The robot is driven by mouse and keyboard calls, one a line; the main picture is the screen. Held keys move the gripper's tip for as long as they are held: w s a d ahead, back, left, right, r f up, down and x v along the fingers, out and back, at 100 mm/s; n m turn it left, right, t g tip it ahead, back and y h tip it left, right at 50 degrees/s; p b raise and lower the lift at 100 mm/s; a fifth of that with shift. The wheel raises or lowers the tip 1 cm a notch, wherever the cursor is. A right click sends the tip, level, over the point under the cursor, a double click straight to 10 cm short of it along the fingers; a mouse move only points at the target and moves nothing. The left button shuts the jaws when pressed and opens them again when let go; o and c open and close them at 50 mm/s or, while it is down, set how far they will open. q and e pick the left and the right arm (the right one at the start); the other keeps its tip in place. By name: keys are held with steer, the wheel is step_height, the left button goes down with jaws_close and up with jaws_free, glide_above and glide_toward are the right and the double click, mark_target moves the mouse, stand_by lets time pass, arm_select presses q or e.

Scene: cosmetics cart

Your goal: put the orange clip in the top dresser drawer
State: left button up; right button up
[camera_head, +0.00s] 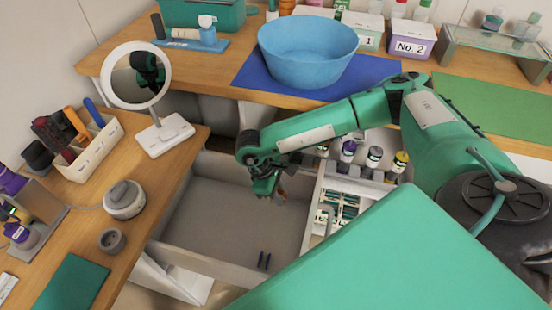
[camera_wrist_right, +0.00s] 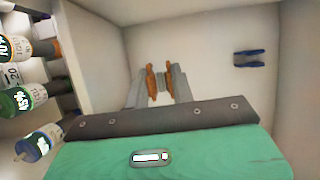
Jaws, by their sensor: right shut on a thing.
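My right gripper (camera_head: 272,188) reaches over the open drawer (camera_head: 215,229) and points down. It is shut on the orange clip (camera_head: 282,191), of which only a small part shows in the head view. In the right wrist view the clip (camera_wrist_right: 151,82) shows as two orange parts at the fingertips (camera_wrist_right: 160,84). The clip is above the drawer floor (camera_wrist_right: 205,52); how high is hard to tell. A dark blue clip (camera_head: 263,260) lies on the drawer floor, apart from the gripper; it also shows in the wrist view (camera_wrist_right: 249,58). My left gripper is not in view.
A compartment rack with bottles (camera_head: 347,152) stands right beside the drawer. A round mirror (camera_head: 163,132) and an organizer box (camera_head: 92,151) stand on the left desk. A blue bowl (camera_head: 308,55) sits on the back desk. Much of the drawer floor is bare.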

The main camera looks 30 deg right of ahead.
step_height(320, 180, down, 9)
steer(key=shift+r, duration=0.1)
arm_select(q)
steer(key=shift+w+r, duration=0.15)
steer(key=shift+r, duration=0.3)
steer(key=shift+b, duration=0.3)
arm_select(e)
steer(key=shift+f, duration=0.2)
steer(key=o, duration=1)
steer(key=shift+r, duration=0.1)
steer(key=shift+c, duration=0.2)
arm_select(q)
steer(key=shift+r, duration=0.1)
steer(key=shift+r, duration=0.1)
arm_select(e)
steer(key=shift+r, duration=0.15)
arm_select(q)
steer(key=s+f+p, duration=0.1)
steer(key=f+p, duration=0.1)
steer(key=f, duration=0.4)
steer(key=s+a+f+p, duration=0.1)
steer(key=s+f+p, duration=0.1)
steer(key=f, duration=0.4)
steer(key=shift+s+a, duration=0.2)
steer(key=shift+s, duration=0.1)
arm_select(e)
steer(key=v, duration=1.2)
